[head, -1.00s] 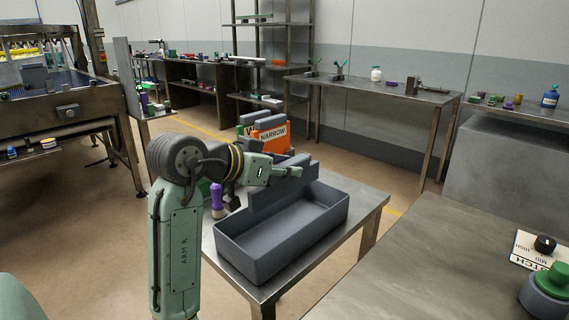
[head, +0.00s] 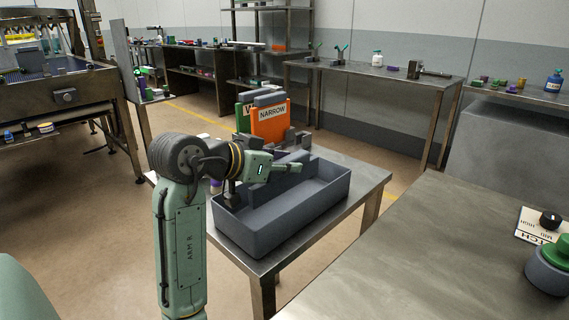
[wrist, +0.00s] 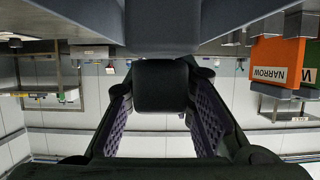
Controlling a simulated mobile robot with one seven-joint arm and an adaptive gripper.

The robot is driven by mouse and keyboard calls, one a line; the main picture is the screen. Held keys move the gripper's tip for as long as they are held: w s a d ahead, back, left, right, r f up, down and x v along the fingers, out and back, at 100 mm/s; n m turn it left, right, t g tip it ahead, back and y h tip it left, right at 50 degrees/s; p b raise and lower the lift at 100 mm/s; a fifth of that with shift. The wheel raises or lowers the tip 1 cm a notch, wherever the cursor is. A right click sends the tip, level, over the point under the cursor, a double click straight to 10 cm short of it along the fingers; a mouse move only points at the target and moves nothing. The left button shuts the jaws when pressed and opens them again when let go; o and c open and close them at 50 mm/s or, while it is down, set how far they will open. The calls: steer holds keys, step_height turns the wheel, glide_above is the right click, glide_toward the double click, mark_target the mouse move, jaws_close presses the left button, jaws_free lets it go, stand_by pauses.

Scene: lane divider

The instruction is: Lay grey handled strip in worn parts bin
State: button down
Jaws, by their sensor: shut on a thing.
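The grey handled strip (head: 292,160) stands on edge, partly inside the open grey bin (head: 285,222) on the small metal table. Its lower part is hidden by the bin's near wall, so I cannot tell whether it touches the floor. My gripper (head: 286,168) is above the bin, shut on the strip's handle. In the wrist view, the strip (wrist: 160,22) spans the top, and my gripper (wrist: 162,88) has its purple-padded fingers on either side of a dark block. No label shows on the bin.
Behind the bin stand an orange board marked NARROW (head: 269,121) and a green board (head: 242,118). A bare metal table (head: 420,250) is at the near right, with a green knob (head: 552,250) at its edge. Back benches hold small items.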

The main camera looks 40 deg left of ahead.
steer(key=c, duration=1.3)
jaws_free()
steer(key=v, duration=1.2)
